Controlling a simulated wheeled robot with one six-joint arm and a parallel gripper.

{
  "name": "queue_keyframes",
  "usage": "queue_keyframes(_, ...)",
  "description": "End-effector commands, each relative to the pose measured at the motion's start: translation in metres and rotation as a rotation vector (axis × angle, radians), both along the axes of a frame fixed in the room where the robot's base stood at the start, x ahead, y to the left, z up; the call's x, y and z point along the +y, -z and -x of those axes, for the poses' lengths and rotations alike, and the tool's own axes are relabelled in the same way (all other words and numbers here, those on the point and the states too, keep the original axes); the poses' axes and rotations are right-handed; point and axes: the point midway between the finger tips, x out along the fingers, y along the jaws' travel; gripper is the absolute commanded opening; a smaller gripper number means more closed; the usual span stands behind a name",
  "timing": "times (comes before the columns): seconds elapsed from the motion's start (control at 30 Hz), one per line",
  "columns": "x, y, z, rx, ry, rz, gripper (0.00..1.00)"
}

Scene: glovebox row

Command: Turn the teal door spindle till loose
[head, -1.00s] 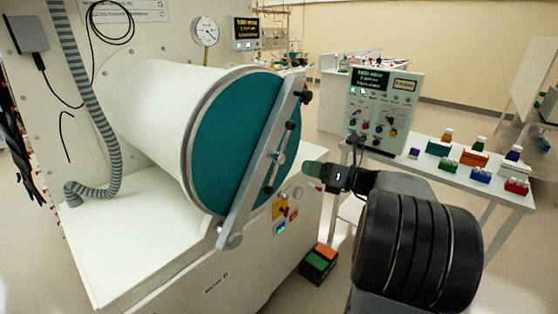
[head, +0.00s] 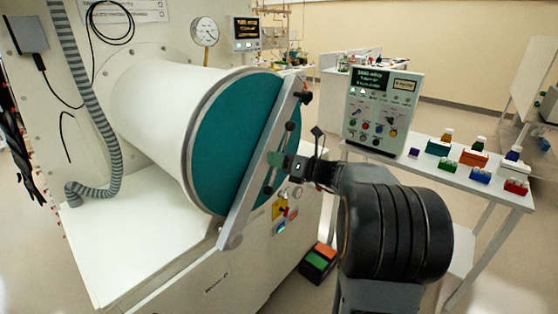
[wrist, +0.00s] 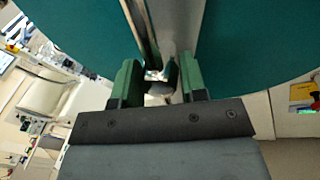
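The teal door (head: 222,150) closes the end of a white cylinder, with a grey bar (head: 240,215) slanting across it. The spindle is at the middle of the bar, mostly hidden behind my gripper in the head view; a thin bar with a dark knob (head: 290,126) shows above it.
A gauge (head: 205,31) and a display (head: 246,33) are behind the cylinder. A control box (head: 380,110) stands on a white table with coloured racks (head: 470,158) at the right. A foot pedal (head: 318,258) lies on the floor below.

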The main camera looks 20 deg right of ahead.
Motion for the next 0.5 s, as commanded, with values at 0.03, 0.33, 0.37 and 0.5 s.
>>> queue_keyframes(0.03,-0.0001,0.0000,0.0001,0.000,0.000,0.000,0.39)
queue_keyframes(0.33,-0.0001,0.0001,0.0003,0.000,0.000,0.000,0.11)
queue_keyframes(0.37,-0.0001,0.0000,0.0003,0.000,0.000,0.000,0.08)
queue_keyframes(0.5,-0.0001,0.0000,0.0003,0.000,0.000,0.000,0.00)
